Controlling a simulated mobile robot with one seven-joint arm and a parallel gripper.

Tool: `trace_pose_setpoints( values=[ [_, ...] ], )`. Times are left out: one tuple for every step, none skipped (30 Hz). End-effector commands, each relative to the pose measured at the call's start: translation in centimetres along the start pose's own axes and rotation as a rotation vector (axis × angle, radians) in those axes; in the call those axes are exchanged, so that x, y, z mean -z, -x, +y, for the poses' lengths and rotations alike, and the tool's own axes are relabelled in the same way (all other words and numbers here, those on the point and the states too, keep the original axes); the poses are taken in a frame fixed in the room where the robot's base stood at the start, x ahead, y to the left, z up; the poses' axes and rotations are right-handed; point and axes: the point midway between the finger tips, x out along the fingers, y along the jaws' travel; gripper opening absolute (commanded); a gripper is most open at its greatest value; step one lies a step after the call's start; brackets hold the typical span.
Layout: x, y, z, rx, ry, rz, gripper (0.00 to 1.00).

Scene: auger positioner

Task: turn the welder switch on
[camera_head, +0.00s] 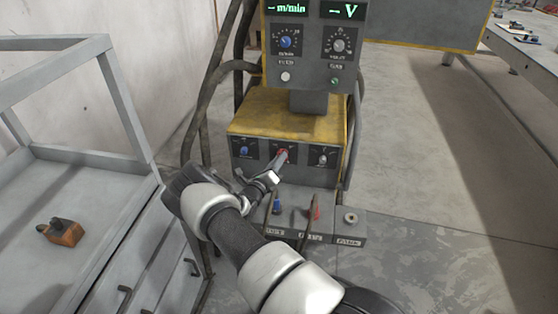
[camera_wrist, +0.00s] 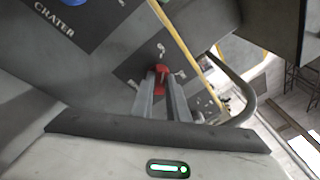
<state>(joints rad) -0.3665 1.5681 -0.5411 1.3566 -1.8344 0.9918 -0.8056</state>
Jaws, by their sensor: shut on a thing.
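The welder (camera_head: 290,112) stands in the middle of the head view, a grey unit with a yellow top and lit green displays above. Its lower front panel carries a red switch (camera_head: 282,153) between a blue knob (camera_head: 244,151) and a grey knob (camera_head: 322,158). My gripper (camera_head: 277,164) reaches up to the panel from below. In the wrist view the red switch (camera_wrist: 161,73) sits between my two fingertips (camera_wrist: 161,80), which are shut on it. The fingers hide part of the switch, and I cannot tell its exact position.
Cables (camera_head: 205,110) hang beside the welder. The floor at the right is clear.

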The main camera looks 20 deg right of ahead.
Motion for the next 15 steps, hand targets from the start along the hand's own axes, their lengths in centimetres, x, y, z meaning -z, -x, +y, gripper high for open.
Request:
trace_pose_setpoints(
  values=[
    [-0.04,0.02,-0.06,-0.001,-0.006,0.001,0.00],
    [-0.06,0.02,-0.08,-0.002,-0.011,0.002,0.00],
    [-0.09,0.02,-0.11,-0.004,-0.020,0.004,0.00],
    [-0.11,0.02,-0.13,-0.005,-0.029,0.006,0.00],
    [-0.13,0.02,-0.15,-0.007,-0.039,0.008,0.00],
    [-0.16,0.02,-0.18,-0.011,-0.055,0.012,0.00],
    [-0.18,0.02,-0.20,-0.014,-0.070,0.015,0.00],
    [-0.21,0.02,-0.22,-0.017,-0.085,0.018,0.00],
    [-0.25,0.01,-0.28,-0.021,-0.108,0.022,0.00],
    [-0.29,0.01,-0.32,-0.025,-0.129,0.026,0.00],
    [-0.31,0.00,-0.36,-0.029,-0.149,0.030,0.00],
    [-0.33,0.00,-0.40,-0.035,-0.179,0.037,0.00],
    [-0.36,0.00,-0.44,-0.040,-0.203,0.042,0.00],
    [-0.40,-0.01,-0.49,-0.044,-0.228,0.047,0.00],
    [-0.42,-0.01,-0.54,-0.051,-0.262,0.054,0.00]
  ],
)
